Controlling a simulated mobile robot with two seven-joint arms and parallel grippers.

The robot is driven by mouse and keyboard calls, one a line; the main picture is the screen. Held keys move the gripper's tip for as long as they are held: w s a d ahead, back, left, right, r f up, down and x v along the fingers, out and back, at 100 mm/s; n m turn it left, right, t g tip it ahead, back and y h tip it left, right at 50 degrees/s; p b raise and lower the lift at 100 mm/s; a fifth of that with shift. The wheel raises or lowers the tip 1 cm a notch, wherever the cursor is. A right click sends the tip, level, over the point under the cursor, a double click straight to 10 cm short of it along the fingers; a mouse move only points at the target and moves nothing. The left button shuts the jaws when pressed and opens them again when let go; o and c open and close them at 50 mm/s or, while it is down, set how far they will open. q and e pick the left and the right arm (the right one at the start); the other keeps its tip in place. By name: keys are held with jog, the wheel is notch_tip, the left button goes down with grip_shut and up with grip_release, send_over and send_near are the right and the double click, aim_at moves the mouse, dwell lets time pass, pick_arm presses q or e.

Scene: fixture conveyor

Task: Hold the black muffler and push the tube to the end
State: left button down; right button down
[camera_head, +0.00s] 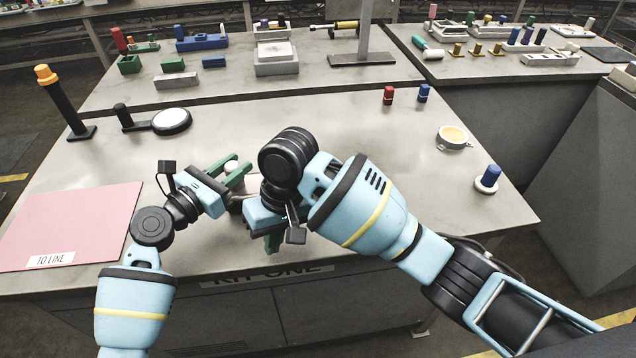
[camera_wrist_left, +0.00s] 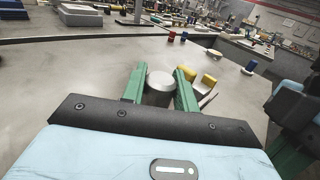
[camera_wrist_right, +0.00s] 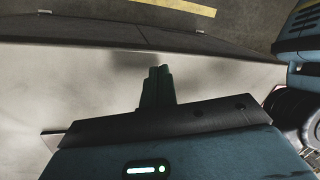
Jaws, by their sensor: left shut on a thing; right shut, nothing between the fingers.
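My left gripper (camera_head: 238,170) is shut on a short cylinder with a pale round top (camera_head: 232,166). In the left wrist view this cylinder (camera_wrist_left: 160,82) sits upright between the green fingers. Its top looks light grey, and I cannot tell whether it is the muffler. My right gripper (camera_head: 272,243) is shut and empty, low near the table's front edge. In the right wrist view its green fingers (camera_wrist_right: 159,72) are together over bare table. A small yellow and pale piece (camera_wrist_left: 203,92) lies just right of the held cylinder. I cannot make out the tube; my right arm hides part of the area.
A pink mat (camera_head: 75,225) marked TO LINE lies at left. A dark post with an orange top (camera_head: 60,95) and a round white disc (camera_head: 171,121) stand behind. Red (camera_head: 388,95) and blue (camera_head: 423,93) pieces and a yellow-centred dish (camera_head: 454,135) are at right.

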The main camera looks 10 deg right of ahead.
jog(key=w+d+r, duration=0.1)
jog(key=w+d, duration=0.1)
jog(key=w+d+r+m+t, duration=0.1)
jog(key=w+d, duration=0.2)
jog(key=w+d+r+m, duration=0.1)
jog(key=w+d, duration=0.1)
jog(key=w, duration=0.1)
jog(key=shift+d+r+t, duration=0.15)
jog(key=shift+d+t, duration=0.25)
jog(key=w+d+r+m+t, duration=0.1)
jog(key=w+d+r+m, duration=0.1)
jog(key=w+d+r, duration=0.3)
jog(key=w+d, duration=0.1)
jog(key=d, duration=0.2)
jog(key=shift+w+r+m+t, duration=0.15)
jog(key=shift+w+m+t, duration=0.2)
jog(key=shift+m+t, duration=0.05)
jog(key=shift+d, duration=0.1)
jog(key=shift+f, duration=4.5)
jog(key=shift+a, duration=3.75)
jog(key=shift+d, duration=0.2)
